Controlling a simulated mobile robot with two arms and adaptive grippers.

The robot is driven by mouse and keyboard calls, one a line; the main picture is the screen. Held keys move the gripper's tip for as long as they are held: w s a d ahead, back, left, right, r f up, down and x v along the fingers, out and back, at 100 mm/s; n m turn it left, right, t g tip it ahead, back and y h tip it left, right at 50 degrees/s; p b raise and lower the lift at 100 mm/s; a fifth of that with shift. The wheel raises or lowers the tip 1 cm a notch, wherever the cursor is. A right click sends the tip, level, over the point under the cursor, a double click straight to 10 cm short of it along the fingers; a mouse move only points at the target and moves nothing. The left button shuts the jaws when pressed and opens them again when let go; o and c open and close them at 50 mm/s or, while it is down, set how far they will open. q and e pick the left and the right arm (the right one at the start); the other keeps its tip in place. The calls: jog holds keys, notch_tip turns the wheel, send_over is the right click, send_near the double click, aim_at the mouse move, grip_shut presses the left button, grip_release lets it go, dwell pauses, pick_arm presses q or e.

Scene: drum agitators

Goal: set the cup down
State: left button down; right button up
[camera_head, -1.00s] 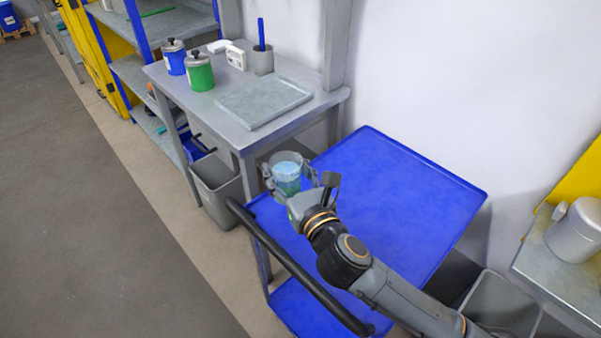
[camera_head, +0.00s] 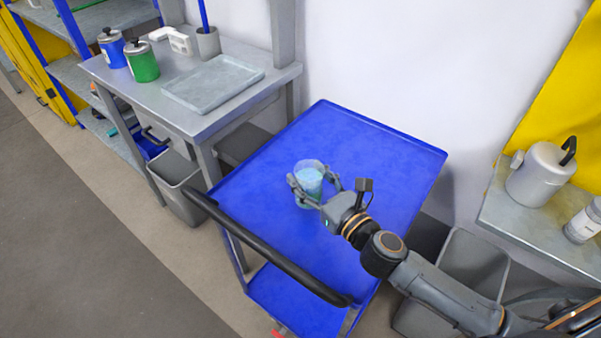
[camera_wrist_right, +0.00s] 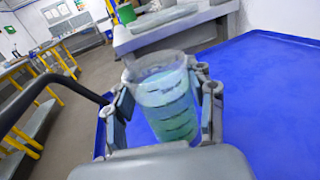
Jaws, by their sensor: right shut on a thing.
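The cup (camera_head: 309,172) is clear, with a blue-green content. My right gripper (camera_head: 317,186) is shut on the cup, with a finger on each side. The cup also shows upright or nearly so between the fingers in the right wrist view (camera_wrist_right: 166,98). I cannot tell whether its base touches the cart top. My left gripper is not in view.
The cart's black handle (camera_head: 262,246) runs along its near left edge. A grey workbench (camera_head: 150,100) with a tray (camera_head: 212,83), a blue canister (camera_head: 112,48) and a green canister (camera_head: 141,62) stands behind. The cart top around the cup is clear. Grey bins stand beside the cart.

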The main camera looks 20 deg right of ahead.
aim_at(318, 197)
jog(key=shift+f+b, duration=0.5)
jog(key=shift+f, duration=1.05)
jog(key=shift+f, duration=0.15)
jog(key=o, duration=1.3)
jog(key=shift+o, duration=0.2)
